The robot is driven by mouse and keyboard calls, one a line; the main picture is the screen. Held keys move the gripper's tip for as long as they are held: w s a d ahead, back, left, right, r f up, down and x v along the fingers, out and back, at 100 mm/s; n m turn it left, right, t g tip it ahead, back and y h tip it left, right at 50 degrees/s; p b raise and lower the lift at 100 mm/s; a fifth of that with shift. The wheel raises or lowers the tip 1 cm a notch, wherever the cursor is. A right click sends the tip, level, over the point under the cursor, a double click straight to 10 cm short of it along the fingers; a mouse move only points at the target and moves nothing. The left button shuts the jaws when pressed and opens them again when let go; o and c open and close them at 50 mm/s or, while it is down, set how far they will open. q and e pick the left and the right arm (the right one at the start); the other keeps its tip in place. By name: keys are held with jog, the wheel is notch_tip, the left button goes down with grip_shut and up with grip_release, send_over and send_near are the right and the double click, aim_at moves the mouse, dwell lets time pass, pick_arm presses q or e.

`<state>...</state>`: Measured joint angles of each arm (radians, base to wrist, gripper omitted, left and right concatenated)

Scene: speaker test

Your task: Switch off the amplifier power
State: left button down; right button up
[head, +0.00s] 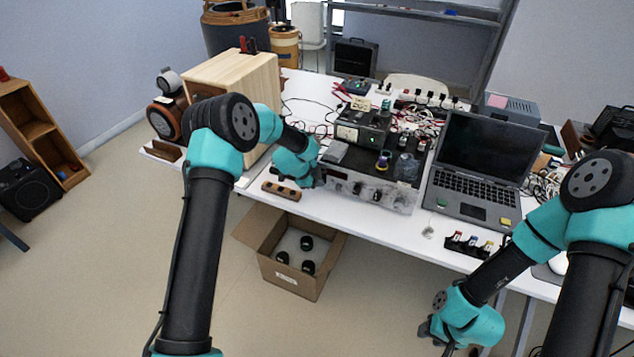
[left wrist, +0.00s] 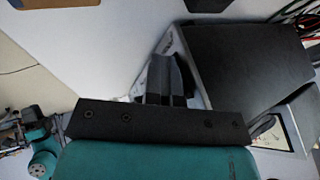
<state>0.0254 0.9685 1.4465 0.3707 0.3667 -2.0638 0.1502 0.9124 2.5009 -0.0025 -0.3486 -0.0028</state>
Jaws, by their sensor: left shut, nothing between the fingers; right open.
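The amplifier (head: 388,197), a wide unit with a worn silver front panel and dark top, sits near the table's front edge in the head view. My left gripper (head: 320,178) is at the left end of its front panel, shut and empty; I cannot tell whether it touches. In the left wrist view the closed dark fingers (left wrist: 166,72) point at a pale panel edge beside a large black surface (left wrist: 245,65). The power switch cannot be made out. My right gripper (head: 448,340) is open and empty, low in front of the table, away from the amplifier.
A meter box (head: 360,127) and small parts rest on the amplifier. An open laptop (head: 477,170) stands to its right, a wooden speaker cabinet (head: 235,85) to its left. A wooden strip (head: 281,190) lies at the front edge. A cardboard box (head: 288,278) stands on the floor below.

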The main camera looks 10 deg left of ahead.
pick_arm(q)
jog(key=shift+w, duration=0.1)
jog(key=shift+w+r, duration=0.15)
jog(key=shift+r, duration=0.9)
jog(key=s, duration=0.4)
jog(key=shift+s+a+f, duration=0.1)
jog(key=shift+a+f, duration=0.05)
jog(key=shift+f, duration=0.1)
jog(key=s+f+v, duration=0.1)
jog(key=v, duration=0.9)
jog(key=shift+s+a, duration=0.2)
jog(key=shift+a, duration=0.05)
jog(key=shift+a, duration=0.1)
